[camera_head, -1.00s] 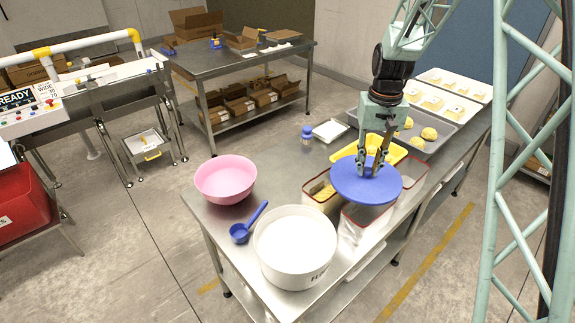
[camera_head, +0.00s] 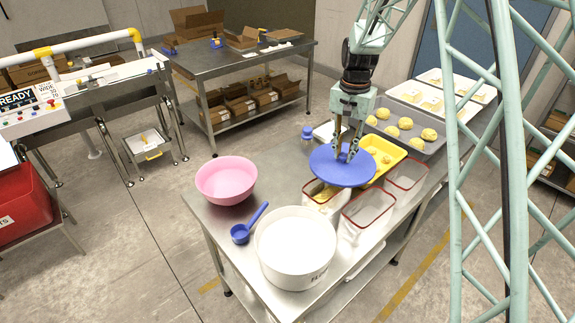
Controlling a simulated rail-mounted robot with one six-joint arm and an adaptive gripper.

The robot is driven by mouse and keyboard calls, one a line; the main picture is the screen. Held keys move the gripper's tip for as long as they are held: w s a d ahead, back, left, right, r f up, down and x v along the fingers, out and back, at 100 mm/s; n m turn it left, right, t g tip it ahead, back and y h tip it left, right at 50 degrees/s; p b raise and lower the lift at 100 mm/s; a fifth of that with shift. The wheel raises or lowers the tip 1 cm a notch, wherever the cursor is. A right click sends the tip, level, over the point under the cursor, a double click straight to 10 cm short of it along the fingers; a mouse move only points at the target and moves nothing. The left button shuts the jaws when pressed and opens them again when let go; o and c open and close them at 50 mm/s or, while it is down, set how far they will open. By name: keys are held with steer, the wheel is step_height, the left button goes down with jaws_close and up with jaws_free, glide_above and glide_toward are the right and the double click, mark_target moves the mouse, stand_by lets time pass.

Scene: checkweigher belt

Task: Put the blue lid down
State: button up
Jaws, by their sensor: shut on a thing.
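The blue lid (camera_head: 333,174) is a round flat disc, held level above the steel table. My gripper (camera_head: 345,154) is above it, shut on the lid near its middle. The lid hangs over the back part of a red-rimmed container with yellow contents (camera_head: 318,192), and over the near corner of a yellow tray (camera_head: 388,150). I cannot tell the exact height of the lid above them.
A large white tub (camera_head: 300,275), a blue scoop (camera_head: 241,232) and a pink bowl (camera_head: 225,181) stand on the table's near part (camera_head: 212,222). Two more red-rimmed clear containers, one nearer (camera_head: 365,212) and one farther right (camera_head: 406,174), are open. A grey tray (camera_head: 431,144) holds dough balls.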

steer(key=w+a+f+m+p, duration=0.1)
steer(key=w+a+m, duration=0.5)
steer(key=a, duration=0.4)
steer(key=w+a+f+m+p, duration=0.1)
steer(key=w+a+m, duration=0.5)
steer(key=a, duration=0.4)
steer(key=shift+w+a+m+p, duration=0.15)
steer(key=shift+w+m+p, duration=0.25)
steer(key=shift+f, duration=3.1)
steer(key=shift+f, duration=0.1)
steer(key=shift+f, duration=1.8)
steer(key=shift+f+b, duration=0.15)
steer(key=shift+b, duration=0.2)
